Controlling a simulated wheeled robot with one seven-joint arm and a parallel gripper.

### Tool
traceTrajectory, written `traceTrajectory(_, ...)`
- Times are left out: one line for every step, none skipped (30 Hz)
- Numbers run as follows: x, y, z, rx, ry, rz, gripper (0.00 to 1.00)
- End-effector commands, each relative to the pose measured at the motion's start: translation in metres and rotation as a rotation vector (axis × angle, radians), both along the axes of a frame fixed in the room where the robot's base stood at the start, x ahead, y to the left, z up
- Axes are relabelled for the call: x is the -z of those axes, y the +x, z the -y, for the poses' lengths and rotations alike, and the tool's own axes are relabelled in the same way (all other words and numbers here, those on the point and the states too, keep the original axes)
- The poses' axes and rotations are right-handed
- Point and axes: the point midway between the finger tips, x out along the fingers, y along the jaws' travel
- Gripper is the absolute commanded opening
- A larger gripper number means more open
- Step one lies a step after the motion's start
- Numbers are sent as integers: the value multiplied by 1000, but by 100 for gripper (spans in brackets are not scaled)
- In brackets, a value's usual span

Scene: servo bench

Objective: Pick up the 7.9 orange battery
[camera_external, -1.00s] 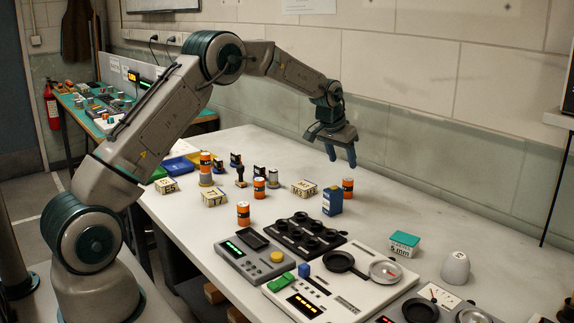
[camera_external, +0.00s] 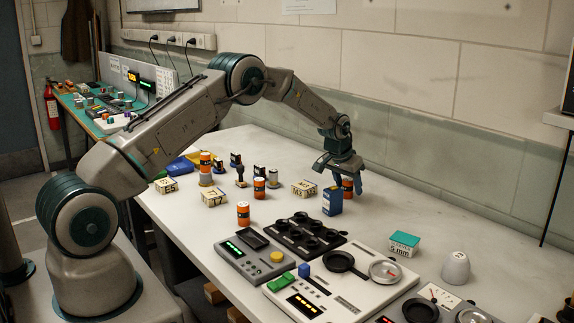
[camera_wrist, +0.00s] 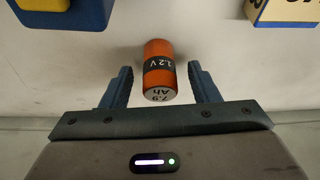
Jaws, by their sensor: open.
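The orange battery (camera_wrist: 160,72) has a dark band reading 1.2V, and its end face reads 7.9 Ah. In the wrist view it is between the two fingers of my gripper (camera_wrist: 161,85), with a gap on each side. My gripper is open and empty. In the external view my gripper (camera_external: 345,184) points down around the battery (camera_external: 348,188), which stands on the white bench and is partly hidden by the fingers.
A blue box (camera_external: 332,201) stands just in front of my gripper; it also shows in the wrist view (camera_wrist: 92,15). A cream numbered block (camera_external: 304,189) is to the left. Other orange batteries (camera_external: 243,214) stand farther left.

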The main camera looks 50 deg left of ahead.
Motion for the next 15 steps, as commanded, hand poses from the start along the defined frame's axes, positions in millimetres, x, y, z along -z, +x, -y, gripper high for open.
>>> traceTrajectory(0, 0, 0, 0, 0, 0, 55)
traceTrajectory(0, 0, 0, 0, 0, 0, 55)
traceTrajectory(0, 0, 0, 0, 0, 0, 55)
traceTrajectory(0, 0, 0, 0, 0, 0, 55)
traceTrajectory(0, 0, 0, 0, 0, 0, 50)
traceTrajectory(0, 0, 0, 0, 0, 0, 38)
traceTrajectory(0, 0, 0, 0, 0, 0, 30)
traceTrajectory(0, 0, 0, 0, 0, 0, 22)
traceTrajectory(0, 0, 0, 0, 0, 0, 11)
traceTrajectory(0, 0, 0, 0, 0, 0, 3)
traceTrajectory(0, 0, 0, 0, 0, 0, 4)
traceTrajectory(-1, 0, 0, 0, 0, 1, 4)
traceTrajectory(-1, 0, 0, 0, 0, 1, 4)
traceTrajectory(-1, 0, 0, 0, 0, 1, 4)
traceTrajectory(-1, 0, 0, 0, 0, 1, 4)
